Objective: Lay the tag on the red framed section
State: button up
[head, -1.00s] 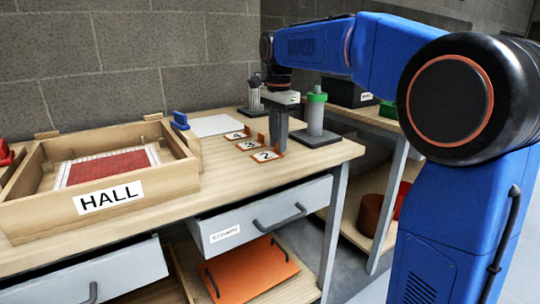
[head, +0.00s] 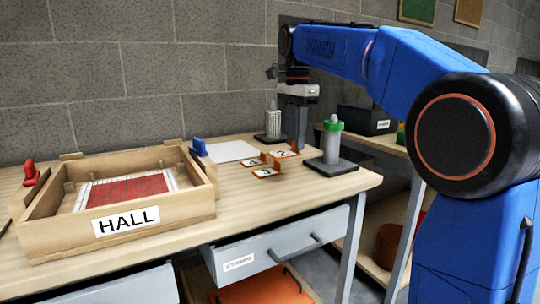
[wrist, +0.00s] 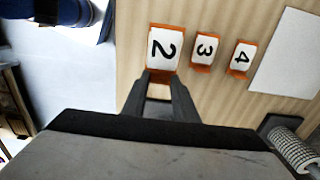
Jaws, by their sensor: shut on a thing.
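My gripper (head: 297,147) is shut on the orange-edged tag marked 2 (head: 284,153). It holds the tag above the table's right part. In the wrist view the tag (wrist: 164,48) sticks out past the fingertips, its white face showing. The tags marked 3 (head: 266,172) and 4 (head: 252,162) rest on the table beside it. The red section (head: 128,187) with a pale tiled border lies inside the wooden tray labelled HALL (head: 190,208), at the left and well away from my gripper.
A white sheet (head: 231,151) lies behind the tags. A green-topped cylinder on a dark base (head: 333,143) stands just right of my gripper, and a pale ridged cylinder (head: 272,123) behind it. Blue (head: 199,147) and red (head: 31,173) pieces stand by the tray.

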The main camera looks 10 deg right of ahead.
aim_at(129, 198)
jog(key=k+j+z, duration=0.1)
jog(key=j, duration=0.3)
jog(key=k+j, duration=0.1)
jog(key=j, duration=0.3)
jog(key=k+j+z, duration=0.15)
jog(key=j, duration=0.2)
jog(key=k+j+z, duration=0.1)
jog(key=j, duration=0.3)
jog(key=j+u, duration=0.2)
jog(key=i+j+u, duration=0.15)
jog(key=j, duration=0.1)
